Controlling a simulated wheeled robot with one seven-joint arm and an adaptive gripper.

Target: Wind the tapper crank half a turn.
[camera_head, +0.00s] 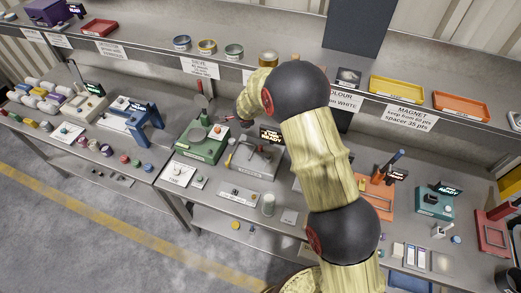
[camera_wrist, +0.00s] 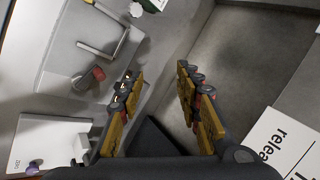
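My gripper (camera_wrist: 158,90) is open in the wrist view, its two yellow-and-black fingers apart with nothing between them. In the head view its end (camera_head: 228,118) is small and dark, above the back of the middle bench near the green machine. A grey machine (camera_head: 252,160) stands on that bench, with a handle-like part on its left; I cannot tell for certain that it is the tapper. In the wrist view a light grey machine body (camera_wrist: 62,45) carries a bent metal arm (camera_wrist: 112,45) and a red-ended handle (camera_wrist: 93,76), left of the fingers and not touched.
The green machine (camera_head: 203,143) stands close left of the grey one. A shelf (camera_head: 225,72) with several round tins runs behind the bench. A white sign (camera_wrist: 285,145) lies right of the fingers in the wrist view. My arm hides part of the bench right of the grey machine.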

